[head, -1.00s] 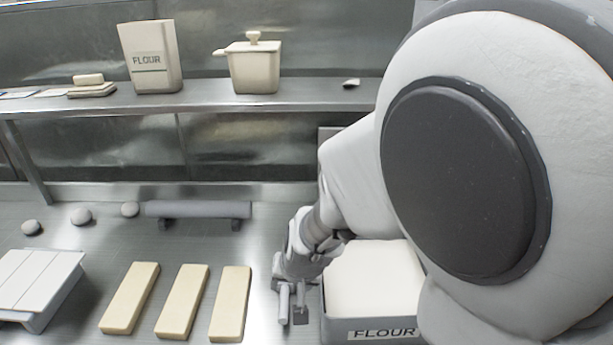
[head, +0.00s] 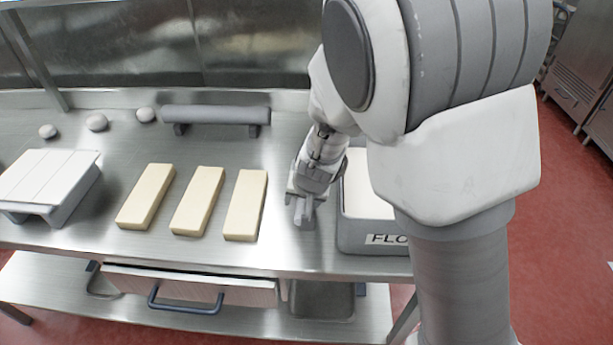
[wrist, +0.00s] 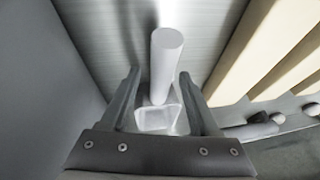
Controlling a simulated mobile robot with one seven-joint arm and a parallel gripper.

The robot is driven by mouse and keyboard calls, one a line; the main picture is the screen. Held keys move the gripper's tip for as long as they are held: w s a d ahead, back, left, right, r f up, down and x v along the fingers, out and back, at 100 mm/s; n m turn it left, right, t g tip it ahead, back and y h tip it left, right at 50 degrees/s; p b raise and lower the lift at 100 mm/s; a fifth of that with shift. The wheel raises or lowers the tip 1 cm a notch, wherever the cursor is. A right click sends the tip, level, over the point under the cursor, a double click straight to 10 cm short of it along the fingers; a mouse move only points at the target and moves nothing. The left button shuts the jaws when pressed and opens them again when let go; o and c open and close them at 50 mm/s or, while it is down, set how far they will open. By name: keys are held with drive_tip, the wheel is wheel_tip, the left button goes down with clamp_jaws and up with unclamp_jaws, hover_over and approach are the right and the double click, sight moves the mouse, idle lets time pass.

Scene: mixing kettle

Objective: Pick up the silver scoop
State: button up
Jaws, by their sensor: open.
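The silver scoop (wrist: 166,60) shows in the wrist view as a pale round handle with a square hollow part at its near end. It lies between the two fingers of my gripper (wrist: 157,103), which are apart on either side of it. I cannot tell whether either finger touches it. In the head view my gripper (head: 304,213) is low over the steel table, just left of the flour bin. The scoop cannot be made out clearly there, as the gripper covers that spot.
The flour bin (head: 362,240) stands close right of my gripper. Several pale yellow blocks (head: 246,205) lie to the left, near a grey bar on feet (head: 215,115), several round stones (head: 97,122) and a white slatted stand (head: 45,180). A drawer (head: 190,290) is below the tabletop.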

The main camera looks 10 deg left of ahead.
drive_tip(key=shift+c, duration=0.2)
clamp_jaws()
idle(0.4)
